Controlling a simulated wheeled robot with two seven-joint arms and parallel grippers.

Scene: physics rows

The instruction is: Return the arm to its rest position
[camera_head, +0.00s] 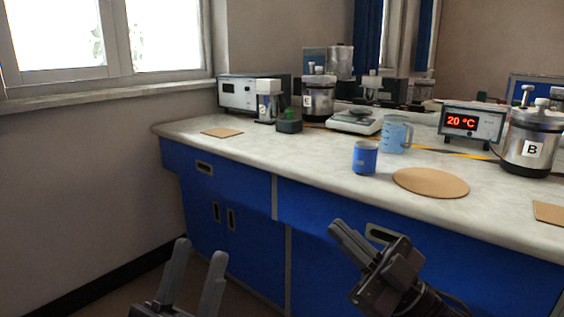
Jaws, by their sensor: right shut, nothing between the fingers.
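My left gripper (199,248) shows at the bottom, left of the middle, with its two fingers spread and nothing between them. It is in front of the blue cabinets, below the counter top. My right gripper (338,228) is in front of the cabinet drawers, right of the middle, below the counter's front edge. Its fingers point up and to the left, lie together and hold nothing. Both grippers look apart from the counter.
The counter (310,160) bears a blue cup (365,158), a measuring jug (397,134), a round brown mat (431,182), a scale (354,123), a display reading 20 °C (470,123) and metal vessel B (531,143). A wall (90,180) stands left.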

